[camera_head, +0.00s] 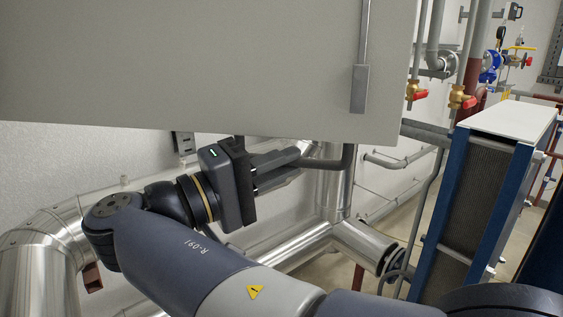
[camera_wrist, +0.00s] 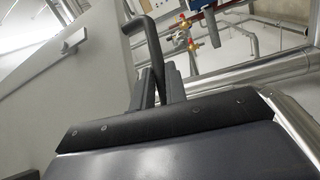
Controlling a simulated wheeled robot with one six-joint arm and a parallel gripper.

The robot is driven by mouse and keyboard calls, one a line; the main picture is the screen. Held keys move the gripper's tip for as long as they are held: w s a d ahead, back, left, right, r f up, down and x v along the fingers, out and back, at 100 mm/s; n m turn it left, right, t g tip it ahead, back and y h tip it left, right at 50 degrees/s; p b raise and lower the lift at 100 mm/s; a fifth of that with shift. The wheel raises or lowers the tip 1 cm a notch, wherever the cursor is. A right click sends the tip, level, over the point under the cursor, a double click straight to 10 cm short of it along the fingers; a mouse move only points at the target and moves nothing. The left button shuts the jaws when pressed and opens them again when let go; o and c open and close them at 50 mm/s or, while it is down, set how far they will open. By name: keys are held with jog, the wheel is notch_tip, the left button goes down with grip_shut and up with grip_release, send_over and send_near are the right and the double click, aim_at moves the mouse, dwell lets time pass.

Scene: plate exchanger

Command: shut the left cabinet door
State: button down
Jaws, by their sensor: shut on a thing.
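The cabinet door is a large pale grey panel (camera_head: 200,65) across the top of the head view, with a locking rod and grey plate (camera_head: 360,88) near its right edge. In the wrist view the door (camera_wrist: 60,95) fills the left side. A dark bent handle (camera_wrist: 148,38) stands out from it. In the head view the handle (camera_head: 328,163) shows below the door's bottom edge. My gripper (camera_head: 296,168) is shut on the handle; in the wrist view its fingers (camera_wrist: 160,88) are on either side of the bar. The cabinet body cannot be made out.
Shiny clad pipes (camera_head: 45,250) run at the left and below my arm. A blue-framed plate exchanger (camera_head: 480,200) stands at the right. Valves with red handles (camera_head: 462,97) are on pipes behind the door's right edge. Some floor shows between pipes and exchanger.

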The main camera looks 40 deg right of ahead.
jog(key=shift+f, duration=0.1)
jog(key=c, duration=1.4)
grip_release()
jog(key=shift+c, duration=0.2)
jog(key=shift+w, duration=0.1)
jog(key=w+a+b, duration=0.1)
jog(key=b, duration=0.5)
jog(key=shift+f, duration=0.3)
jog(key=b, duration=0.3)
jog(key=a+b, duration=0.1)
jog(key=b, duration=0.3)
jog(key=shift+s+a+f, duration=0.1)
jog(key=shift+s+f, duration=0.05)
jog(key=shift+s, duration=0.15)
jog(key=r+b+v, duration=0.1)
jog(key=b+v, duration=0.8)
jog(key=b, duration=0.4)
jog(key=shift+a+b, duration=0.35)
jog(key=shift+b, duration=0.05)
